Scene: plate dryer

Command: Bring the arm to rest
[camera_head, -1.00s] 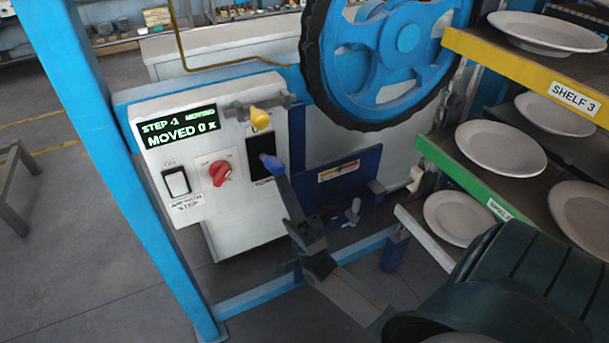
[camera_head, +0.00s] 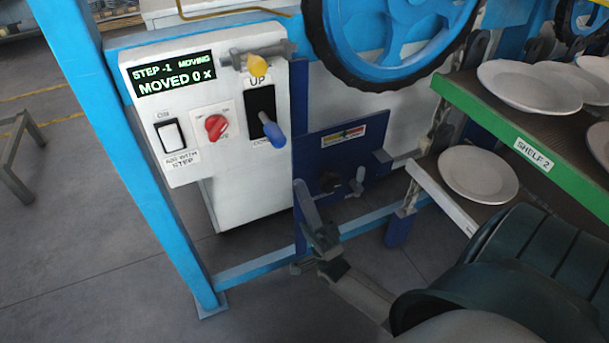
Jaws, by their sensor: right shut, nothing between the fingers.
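My right gripper (camera_head: 304,190) is shut and empty. It is in the middle of the picture, its arm coming in from the lower right. It points up, in front of the blue plate below the wheel, below and a little right of the blue-handled lever (camera_head: 272,132) on the white control box (camera_head: 225,185). A gap shows between the fingertips and the lever. The lever tilts down toward the lower label of its black slot plate. My left gripper is not in view.
The box bears a display (camera_head: 176,75), a white switch (camera_head: 170,136), a red knob (camera_head: 215,127) and a yellow knob (camera_head: 265,64). A blue post (camera_head: 120,150) stands left. A blue wheel (camera_head: 390,40) is above. Plates (camera_head: 478,177) lie on shelves at right, one with a green edge (camera_head: 490,115).

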